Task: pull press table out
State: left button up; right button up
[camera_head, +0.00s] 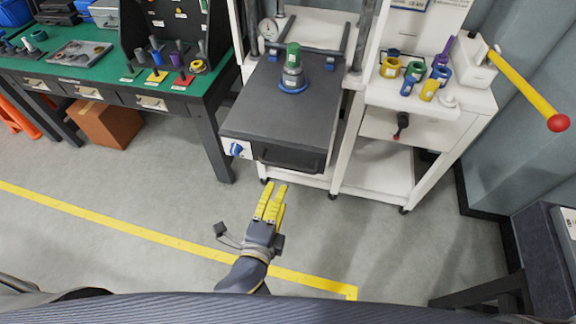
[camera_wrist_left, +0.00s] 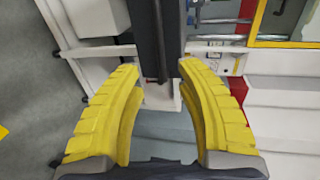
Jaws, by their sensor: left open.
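The press table (camera_head: 262,115) is a dark grey slab on the white press frame, with a black handle (camera_head: 290,165) on its front face. A green-topped metal part with a blue ring (camera_head: 292,75) stands on it. My left gripper (camera_head: 275,186) has yellow fingers, open, just in front of and below the left part of the handle. In the left wrist view, a dark upright bar (camera_wrist_left: 150,35) shows between the open fingertips (camera_wrist_left: 160,68); I cannot tell if they touch it. My right gripper is not in view.
A green-topped workbench (camera_head: 75,65) with tools stands at the left. A white stand (camera_head: 440,100) with coloured rings and a yellow lever (camera_head: 525,88) with a red knob is at the right. A cardboard box (camera_head: 108,122) sits under the bench. The floor in front is clear.

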aim_at(288, 165)
pick_arm(q)
jog(key=shift+x, duration=5.8)
jog(key=shift+a, duration=0.1)
jog(key=shift+c, duration=0.3)
grip_shut()
